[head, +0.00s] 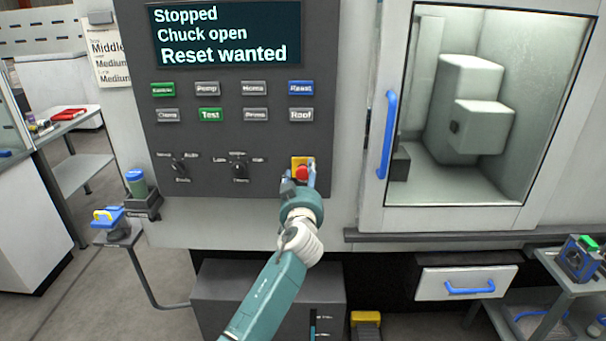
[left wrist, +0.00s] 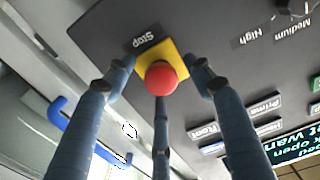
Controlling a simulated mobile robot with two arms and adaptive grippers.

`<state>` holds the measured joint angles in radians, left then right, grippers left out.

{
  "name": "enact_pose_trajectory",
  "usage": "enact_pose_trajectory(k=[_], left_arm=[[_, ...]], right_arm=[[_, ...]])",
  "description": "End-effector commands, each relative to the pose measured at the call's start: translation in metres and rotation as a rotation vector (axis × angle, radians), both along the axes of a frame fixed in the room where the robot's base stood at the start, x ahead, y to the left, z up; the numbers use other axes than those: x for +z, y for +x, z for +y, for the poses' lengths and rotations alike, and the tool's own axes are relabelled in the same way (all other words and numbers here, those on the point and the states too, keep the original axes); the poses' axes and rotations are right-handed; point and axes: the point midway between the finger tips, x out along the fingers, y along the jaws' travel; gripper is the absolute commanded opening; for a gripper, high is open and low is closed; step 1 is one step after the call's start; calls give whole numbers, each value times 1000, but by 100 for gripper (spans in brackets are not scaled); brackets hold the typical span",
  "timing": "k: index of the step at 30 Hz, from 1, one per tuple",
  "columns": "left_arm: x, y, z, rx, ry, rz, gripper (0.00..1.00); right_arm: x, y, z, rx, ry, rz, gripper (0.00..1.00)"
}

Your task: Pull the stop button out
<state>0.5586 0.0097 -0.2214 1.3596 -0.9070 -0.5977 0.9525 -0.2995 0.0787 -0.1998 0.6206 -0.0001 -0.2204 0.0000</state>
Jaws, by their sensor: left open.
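The stop button (head: 302,173) is a red round knob on a yellow square plate, low on the right of the dark control panel (head: 236,140). It also shows in the left wrist view (left wrist: 161,78), beside a label reading "Stop". My left gripper (head: 303,182) is at the button, seen from behind in the head view. In the left wrist view its blue fingers (left wrist: 161,88) are open and spread around the red knob. Whether any finger touches the knob I cannot tell. My right gripper is not in view.
The panel screen (head: 226,36) reads "Stopped", "Chuck open", "Reset wanted". Buttons and two selector knobs sit left of the stop button. A machine door with a blue handle (head: 388,135) is to the right. A cup (head: 136,182) stands at the panel's left.

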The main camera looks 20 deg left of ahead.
Motion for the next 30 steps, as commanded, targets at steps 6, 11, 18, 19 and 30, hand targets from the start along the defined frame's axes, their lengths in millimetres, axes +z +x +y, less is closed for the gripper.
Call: enact_pose_trajectory(k=[6, 11, 18, 19, 30], left_arm=[[1, -22, -7, -1, -1, 1, 53], [1, -38, -11, 0, -1, 1, 53], [0, -59, -17, 0, -1, 1, 53], [0, -61, -18, 0, -1, 1, 53], [0, -64, -18, 0, 1, 1, 53]], right_arm=[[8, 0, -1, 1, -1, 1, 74], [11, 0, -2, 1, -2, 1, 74], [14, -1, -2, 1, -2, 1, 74], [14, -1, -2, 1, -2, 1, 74], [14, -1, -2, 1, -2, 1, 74]])
